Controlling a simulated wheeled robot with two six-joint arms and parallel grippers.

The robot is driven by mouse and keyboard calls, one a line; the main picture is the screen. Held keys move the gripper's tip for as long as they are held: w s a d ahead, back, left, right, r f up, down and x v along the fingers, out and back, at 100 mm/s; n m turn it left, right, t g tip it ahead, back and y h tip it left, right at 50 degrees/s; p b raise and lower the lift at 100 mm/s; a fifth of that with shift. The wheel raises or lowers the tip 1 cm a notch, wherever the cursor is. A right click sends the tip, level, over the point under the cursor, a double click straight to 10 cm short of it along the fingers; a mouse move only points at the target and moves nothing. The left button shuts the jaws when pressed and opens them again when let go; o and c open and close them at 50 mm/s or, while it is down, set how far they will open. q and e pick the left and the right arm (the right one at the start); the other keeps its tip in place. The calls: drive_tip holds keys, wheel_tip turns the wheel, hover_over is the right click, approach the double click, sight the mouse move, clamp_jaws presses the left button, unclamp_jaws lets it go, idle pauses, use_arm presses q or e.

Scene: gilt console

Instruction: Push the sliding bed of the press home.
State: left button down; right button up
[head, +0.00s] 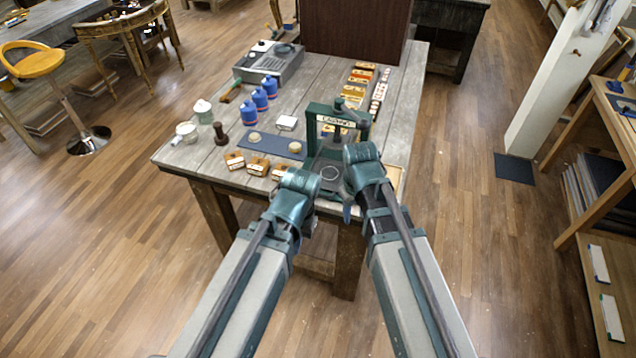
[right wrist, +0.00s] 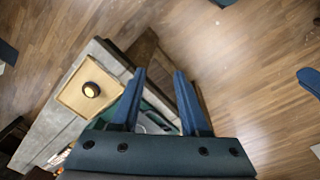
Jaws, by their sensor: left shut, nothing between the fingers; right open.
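The dark green press (head: 311,125) stands near the front edge of the worktable, with a lettered plate across its top. Its grey bed (head: 329,174) shows low at the front, between my two wrists; how far out it sits I cannot tell. My left gripper (head: 309,190) is at the left front of the press, shut and empty, its fingertips hard to make out. My right gripper (head: 348,208) is at the right front of the press, pointing down. In the right wrist view its blue fingers (right wrist: 159,88) are apart and empty, with green and grey press parts partly visible between and behind them.
A wooden tray with a dark round knob (right wrist: 91,89) lies right of the press. Blue bottles (head: 249,112), small wooden blocks (head: 257,166) and a dark mat (head: 272,145) occupy the table's left. A brown box (head: 355,28) stands at the back.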

drive_tip(key=w+a+r+n+t+p, duration=0.1)
drive_tip(key=w+a+r+n+p, duration=0.1)
drive_tip(key=w+a+n, duration=0.7)
drive_tip(key=w+a+r, duration=0.1)
drive_tip(key=w+a, duration=0.1)
drive_tip(key=w, duration=0.3)
drive_tip(key=shift+w+r+n, duration=0.2)
drive_tip(key=shift+n, duration=0.1)
drive_tip(key=shift+f, duration=0.1)
drive_tip(key=f+b, duration=0.4)
drive_tip(key=w+f+b, duration=0.1)
drive_tip(key=f+b, duration=0.4)
drive_tip(key=w+f+b, duration=0.1)
drive_tip(key=f+b, duration=0.3)
drive_tip(key=shift+w+d+f, duration=0.15)
drive_tip(key=shift+d+f, duration=0.05)
drive_tip(key=shift+d, duration=0.2)
clamp_jaws()
